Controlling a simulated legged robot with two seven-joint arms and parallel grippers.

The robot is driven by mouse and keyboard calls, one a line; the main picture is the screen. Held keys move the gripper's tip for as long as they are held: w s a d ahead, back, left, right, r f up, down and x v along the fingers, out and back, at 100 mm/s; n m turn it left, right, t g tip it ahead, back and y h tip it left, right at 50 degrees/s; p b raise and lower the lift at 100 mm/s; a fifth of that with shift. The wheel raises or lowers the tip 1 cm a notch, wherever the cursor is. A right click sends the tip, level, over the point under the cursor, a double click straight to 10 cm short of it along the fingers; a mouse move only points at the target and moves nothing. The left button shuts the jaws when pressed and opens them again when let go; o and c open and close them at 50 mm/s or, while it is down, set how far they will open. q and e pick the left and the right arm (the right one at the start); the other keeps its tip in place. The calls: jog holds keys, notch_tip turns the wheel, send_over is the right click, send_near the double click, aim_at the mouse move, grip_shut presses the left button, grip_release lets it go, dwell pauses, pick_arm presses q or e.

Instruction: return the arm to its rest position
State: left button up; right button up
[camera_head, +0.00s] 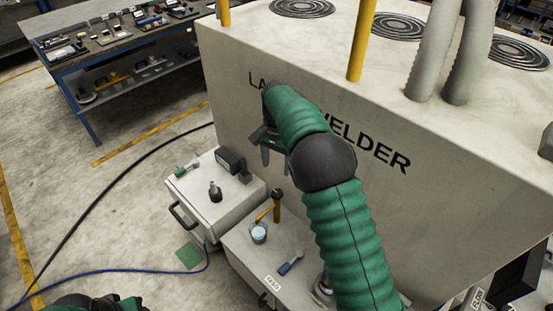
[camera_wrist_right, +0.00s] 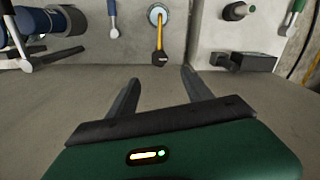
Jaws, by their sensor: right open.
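My right arm, in a green ribbed sleeve, reaches up across the middle of the head view. Its gripper (camera_head: 276,155) is in front of the welder's face, above the small cabinets. In the wrist view the two dark fingers (camera_wrist_right: 160,78) are spread with nothing between them. A blue and dark cylindrical device with a metal lever (camera_wrist_right: 45,25) shows at the upper left of the wrist view, apart from the fingers. I cannot tell whether it is the microscope arm. A round metal part (camera_head: 322,289) shows beside my sleeve in the head view, partly hidden. My left gripper is not visible.
The large laser welder (camera_head: 230,110) blocks the far side. Hoses cross the floor.

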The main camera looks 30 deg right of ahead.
jog(key=shift+r, duration=1.65)
